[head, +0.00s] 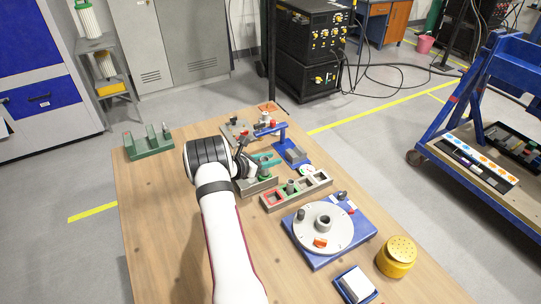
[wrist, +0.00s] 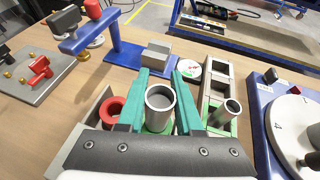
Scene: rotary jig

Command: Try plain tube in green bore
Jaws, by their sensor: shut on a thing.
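My gripper (wrist: 163,95) has two teal fingers closed on a plain grey tube (wrist: 160,98), which stands upright with its open top toward the wrist camera. Green shows around the tube's lower part, at the green bore (wrist: 154,128); I cannot tell how deep the tube sits in it. A red ring (wrist: 112,110) lies to its left in the same grey block (head: 260,187). The fingers and wrist hide much of this block. In the head view my gripper (head: 262,162) is over the block, partly hidden by my arm.
A grey rack (head: 297,192) with red and green compartments stands just right and holds another tube (wrist: 231,110). A blue-based rotary jig (head: 318,255) is in front of it. A blue stand (wrist: 95,38) and grey plate (wrist: 45,80) lie beyond.

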